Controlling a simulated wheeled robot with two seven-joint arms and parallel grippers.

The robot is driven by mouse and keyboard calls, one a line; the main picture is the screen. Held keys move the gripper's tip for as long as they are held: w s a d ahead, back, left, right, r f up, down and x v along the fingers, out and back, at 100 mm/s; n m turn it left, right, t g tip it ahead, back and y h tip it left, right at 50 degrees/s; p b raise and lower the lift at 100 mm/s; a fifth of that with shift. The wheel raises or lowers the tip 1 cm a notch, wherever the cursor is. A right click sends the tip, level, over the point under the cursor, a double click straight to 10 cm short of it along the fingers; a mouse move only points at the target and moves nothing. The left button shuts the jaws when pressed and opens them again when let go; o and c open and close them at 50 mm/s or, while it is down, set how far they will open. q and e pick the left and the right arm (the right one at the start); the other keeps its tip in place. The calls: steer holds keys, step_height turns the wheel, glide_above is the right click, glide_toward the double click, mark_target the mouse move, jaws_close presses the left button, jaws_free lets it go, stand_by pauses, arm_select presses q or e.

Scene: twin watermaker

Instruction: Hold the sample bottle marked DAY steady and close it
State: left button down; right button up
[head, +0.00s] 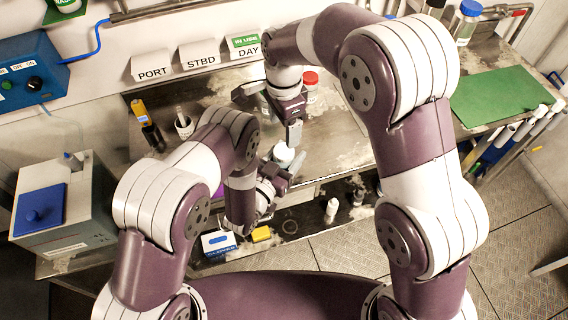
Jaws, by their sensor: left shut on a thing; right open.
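My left gripper (283,172) is low over the front of the metal bench. It is shut on a small whitish bottle (283,153), whose upper part shows just beyond the fingers. I cannot read any marking on it, and its lower part is hidden by the gripper. My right gripper (293,132) is open, with its fingers pointing down just above and behind this bottle. I cannot make out a cap in it. A sign marked DAY (248,52) stands on the ledge behind. A red-capped bottle (311,86) stands on the bench behind my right gripper.
Signs marked PORT (152,74) and STBD (200,61) stand left of DAY. A cup with a tool (184,126) and a yellow-black meter (149,130) are on the bench's left. A grey machine with a blue lid (65,205) stands at left. A green mat (498,97) lies at right.

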steer(key=n, duration=0.6)
steer(key=shift+n, duration=0.4)
steer(key=n, duration=1.1)
steer(key=shift+n, duration=0.4)
steer(key=n, duration=1.4)
steer(key=shift+n, duration=0.4)
steer(key=n, duration=0.5)
